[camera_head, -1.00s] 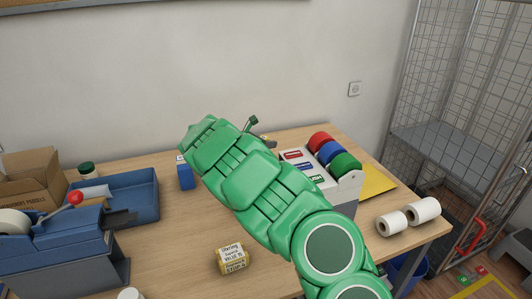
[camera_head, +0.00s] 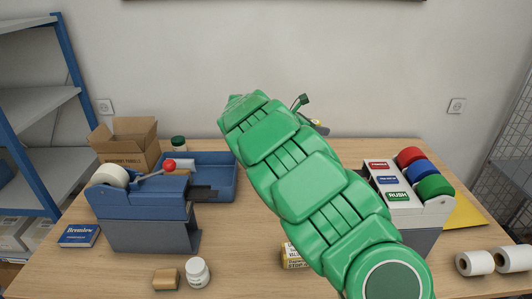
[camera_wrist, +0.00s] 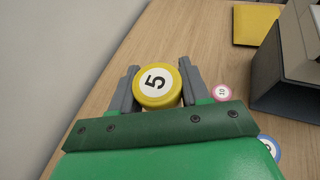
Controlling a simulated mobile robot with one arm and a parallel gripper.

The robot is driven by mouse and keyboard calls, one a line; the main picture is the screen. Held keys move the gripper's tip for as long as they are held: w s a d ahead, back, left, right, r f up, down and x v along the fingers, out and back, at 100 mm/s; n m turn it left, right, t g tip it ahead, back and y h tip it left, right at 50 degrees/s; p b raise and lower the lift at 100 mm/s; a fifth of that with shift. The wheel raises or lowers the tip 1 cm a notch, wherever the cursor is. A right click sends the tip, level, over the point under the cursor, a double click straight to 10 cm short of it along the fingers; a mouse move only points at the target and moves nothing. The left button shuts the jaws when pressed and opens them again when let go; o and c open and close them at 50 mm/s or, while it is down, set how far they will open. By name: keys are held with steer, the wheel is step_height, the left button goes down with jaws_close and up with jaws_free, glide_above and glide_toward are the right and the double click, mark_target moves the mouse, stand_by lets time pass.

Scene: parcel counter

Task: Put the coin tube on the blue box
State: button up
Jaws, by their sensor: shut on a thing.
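My gripper (camera_wrist: 158,68) is shut on a yellow coin tube (camera_wrist: 157,86), whose round end reads 5 between the two grey fingers in the wrist view. In the head view, the gripper end (camera_head: 318,126) shows only partly beyond my green arm, near the back of the counter. A flat blue box (camera_head: 78,236) with white lettering lies at the counter's left end, well away from the gripper. A small upright blue box seen earlier right of the blue tray is hidden now, apparently behind my arm. Which blue box is meant cannot be told.
A blue tray (camera_head: 222,176), a cardboard box (camera_head: 128,146) and a tape dispenser (camera_head: 145,205) stand at left. A label dispenser (camera_head: 413,205) and white rolls (camera_head: 475,263) are at right. Pink (camera_wrist: 221,93) and blue (camera_wrist: 270,147) round ends show beside the gripper.

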steer(key=v, duration=1.7)
steer(key=shift+y, duration=0.3)
steer(key=shift+w+a+f, duration=0.3)
steer(key=shift+w+f, duration=1.35)
steer(key=shift+w, duration=0.6)
steer(key=shift+w+a+f, duration=0.3)
steer(key=shift+w+f, duration=1.35)
steer(key=shift+w, duration=0.55)
steer(key=shift+w+a+f, duration=0.25)
steer(key=shift+w+f, duration=1.4)
steer(key=shift+w, duration=0.6)
steer(key=shift+f, duration=1.55)
steer(key=shift+f, duration=0.1)
steer(key=o, duration=1.2)
